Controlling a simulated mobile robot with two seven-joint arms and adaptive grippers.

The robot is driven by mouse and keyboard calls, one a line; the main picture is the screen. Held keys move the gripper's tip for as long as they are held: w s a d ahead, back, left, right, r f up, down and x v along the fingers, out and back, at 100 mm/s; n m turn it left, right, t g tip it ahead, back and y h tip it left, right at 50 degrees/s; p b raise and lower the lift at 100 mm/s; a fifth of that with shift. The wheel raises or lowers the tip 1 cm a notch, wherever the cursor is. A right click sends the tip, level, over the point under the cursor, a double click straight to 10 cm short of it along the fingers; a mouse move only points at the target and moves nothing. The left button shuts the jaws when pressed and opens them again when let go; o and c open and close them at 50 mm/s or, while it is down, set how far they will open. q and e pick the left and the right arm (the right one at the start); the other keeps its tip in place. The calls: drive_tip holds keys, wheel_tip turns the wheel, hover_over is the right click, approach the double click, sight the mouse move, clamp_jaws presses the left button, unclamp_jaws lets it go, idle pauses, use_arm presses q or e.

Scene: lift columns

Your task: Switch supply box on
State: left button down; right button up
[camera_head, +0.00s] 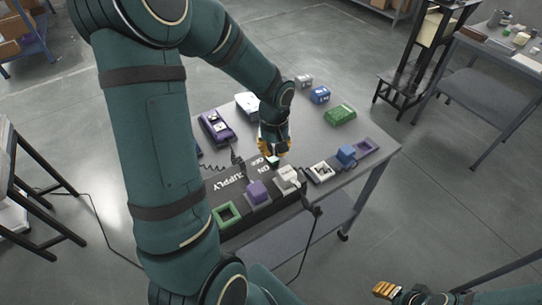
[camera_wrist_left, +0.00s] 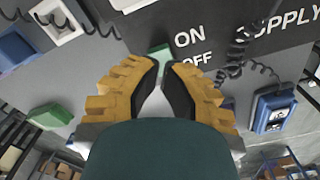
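The black supply box (camera_head: 240,181) lies along the front of the table, with SUPPLY, ON and OFF lettering. Its small pale green switch (camera_wrist_left: 160,54) sits beside the ON and OFF words in the left wrist view. My left gripper (camera_head: 273,150) is over the box at the switch, pointing down. In the left wrist view its yellow fingertips (camera_wrist_left: 161,68) are close together around the switch's near end. Whether they touch or grip it cannot be told. My right gripper (camera_head: 386,291) is low at the bottom right, away from the table, and its opening is unclear.
A purple plug block (camera_head: 257,191), a white one (camera_head: 287,178) and a green frame (camera_head: 228,214) are on the box. A blue block (camera_head: 346,154), green block (camera_head: 340,115) and purple device (camera_head: 216,127) stand around it. Black cables hang at the front.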

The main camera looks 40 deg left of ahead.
sight(274, 160)
use_arm(q)
drive_tip(key=shift+f+b, duration=1.5)
drive_tip(key=shift+f, duration=0.25)
idle(0.8)
drive_tip(key=shift+r+p, duration=2.6)
drive_tip(key=shift+r, duration=0.95)
